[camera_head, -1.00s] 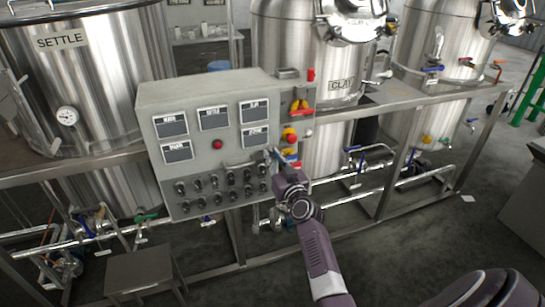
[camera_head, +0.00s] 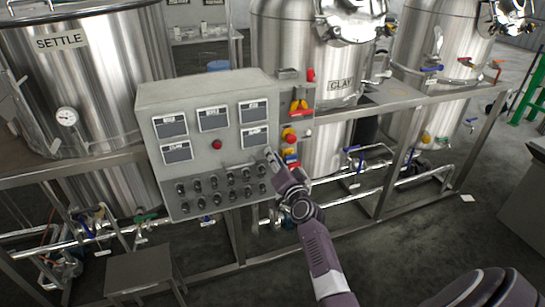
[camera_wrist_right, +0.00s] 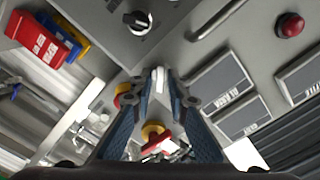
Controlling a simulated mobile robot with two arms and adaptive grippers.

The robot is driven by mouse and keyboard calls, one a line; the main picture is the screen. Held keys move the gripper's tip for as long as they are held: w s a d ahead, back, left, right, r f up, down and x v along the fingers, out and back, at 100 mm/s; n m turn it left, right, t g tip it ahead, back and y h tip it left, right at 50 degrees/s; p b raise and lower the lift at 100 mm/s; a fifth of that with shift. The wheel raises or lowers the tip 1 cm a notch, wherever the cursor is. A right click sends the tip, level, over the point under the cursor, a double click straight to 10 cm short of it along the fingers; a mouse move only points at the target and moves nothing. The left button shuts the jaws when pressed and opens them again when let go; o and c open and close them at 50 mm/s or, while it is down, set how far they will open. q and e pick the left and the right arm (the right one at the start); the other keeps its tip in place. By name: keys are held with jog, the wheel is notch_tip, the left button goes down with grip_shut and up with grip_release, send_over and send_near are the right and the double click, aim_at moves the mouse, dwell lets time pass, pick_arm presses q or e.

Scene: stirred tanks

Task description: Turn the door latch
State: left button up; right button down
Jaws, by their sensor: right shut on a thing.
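The grey control panel box (camera_head: 222,116) hangs on the frame in the middle of the head view. My right gripper (camera_head: 268,153) is at the panel's right side, below the lower right label. In the wrist view my right gripper (camera_wrist_right: 160,88) has its two blue-grey fingers closed together on a small pale metal piece (camera_wrist_right: 160,76), seemingly the door latch. The fingers hide most of this piece, and its exact angle is hard to tell. My left gripper is not in view.
A red button (camera_head: 217,145) and several black knobs (camera_head: 213,181) are close by on the panel. Red and yellow switches (camera_head: 290,137) sit just right of it. Steel tanks (camera_head: 90,95) stand behind. A small metal table (camera_head: 140,271) stands at lower left.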

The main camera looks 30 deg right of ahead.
jog(key=shift+f+m, duration=0.15)
jog(key=shift+m, duration=4.15)
jog(key=c, duration=2.1)
grip_release()
jog(key=shift+s, duration=0.1)
jog(key=v, duration=1.2)
jog(key=shift+d, duration=0.1)
jog(key=shift+f, duration=0.1)
